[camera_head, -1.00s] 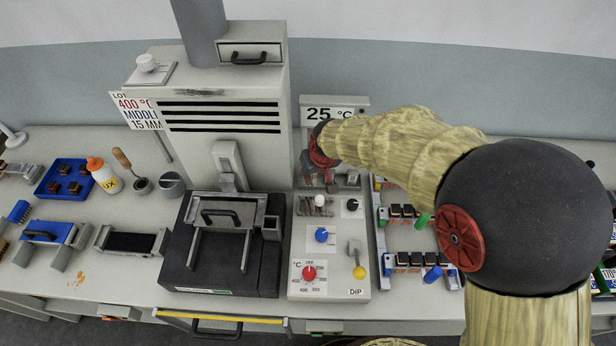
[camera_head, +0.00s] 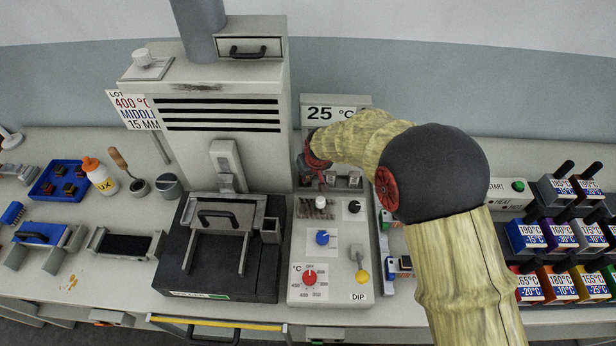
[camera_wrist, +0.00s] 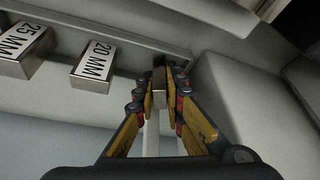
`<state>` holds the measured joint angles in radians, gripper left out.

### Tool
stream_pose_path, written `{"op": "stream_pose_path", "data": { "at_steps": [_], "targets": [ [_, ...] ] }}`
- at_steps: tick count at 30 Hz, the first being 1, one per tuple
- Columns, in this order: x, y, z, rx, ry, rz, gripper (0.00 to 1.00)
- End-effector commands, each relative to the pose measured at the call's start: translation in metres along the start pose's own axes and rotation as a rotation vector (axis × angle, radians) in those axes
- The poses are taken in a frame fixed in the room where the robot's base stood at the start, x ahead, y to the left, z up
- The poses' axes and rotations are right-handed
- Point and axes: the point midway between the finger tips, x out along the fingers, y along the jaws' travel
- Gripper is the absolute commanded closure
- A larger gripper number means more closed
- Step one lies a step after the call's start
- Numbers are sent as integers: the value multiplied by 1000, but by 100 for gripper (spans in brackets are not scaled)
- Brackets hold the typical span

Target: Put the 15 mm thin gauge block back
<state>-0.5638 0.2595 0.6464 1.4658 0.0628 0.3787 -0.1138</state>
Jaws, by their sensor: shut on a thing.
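My gripper (camera_wrist: 159,93) is shut on a narrow grey metal block (camera_wrist: 159,74) in the wrist view. Its label is not readable, and most of it is hidden between the fingers. The block is beside the 20 MM block (camera_wrist: 93,67) and the 25 MM block (camera_wrist: 25,52), which rest on a pale ledge. I cannot tell whether the held block touches the ledge. In the head view my gripper (camera_head: 321,183) is low behind the control panel, under the 25 °C display, and the held block is not clear there.
A pale upright wall (camera_wrist: 235,105) stands close to the right of my fingers in the wrist view. In the head view, the grey furnace tower (camera_head: 225,135) is just left of my gripper. The control panel (camera_head: 333,275) with knobs and a DIP lever is in front.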

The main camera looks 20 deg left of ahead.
Motion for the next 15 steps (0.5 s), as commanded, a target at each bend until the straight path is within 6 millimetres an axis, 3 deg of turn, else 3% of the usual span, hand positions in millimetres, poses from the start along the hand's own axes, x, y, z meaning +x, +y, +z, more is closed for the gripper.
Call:
{"op": "stream_pose_path", "data": {
  "at_steps": [8,9,15],
  "targets": [
    [1,0,0,0,1,0,100],
    [2,0,1,0,0,0,88],
    [1,0,0,0,0,0,81]
  ]
}}
